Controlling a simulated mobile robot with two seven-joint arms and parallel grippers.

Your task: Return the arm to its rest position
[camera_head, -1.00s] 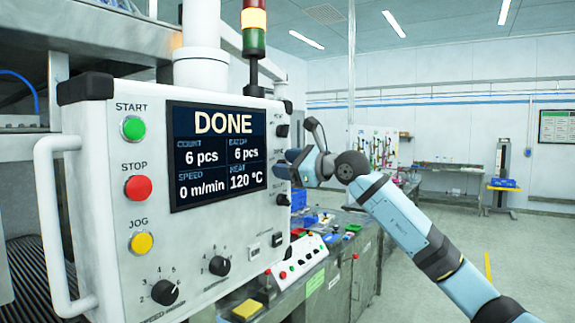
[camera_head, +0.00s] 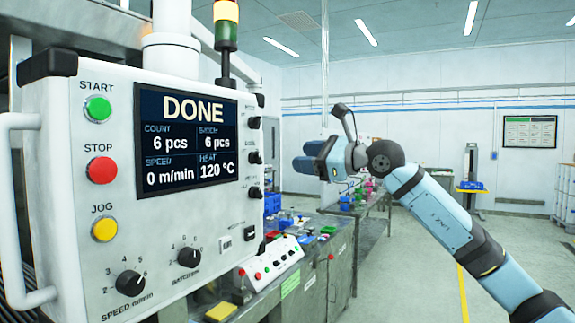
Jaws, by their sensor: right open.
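My right arm comes in from the lower right, and my right gripper (camera_head: 302,165) is at its end, open and empty. The gripper points left toward the control panel (camera_head: 62,210), with a clear gap between its fingers and the panel's right side. The panel's screen (camera_head: 187,143) reads DONE, 6 pcs, 0 m/min and 120 °C. Beside the screen are a green START button (camera_head: 98,109), a red STOP button (camera_head: 101,170) and a yellow JOG button (camera_head: 104,229). My left gripper is not in view.
A grey workbench (camera_head: 337,262) with a small white button box (camera_head: 268,266) stands below and behind my right gripper. A signal tower (camera_head: 226,25) rises behind the panel. The floor (camera_head: 420,270) at the right is open.

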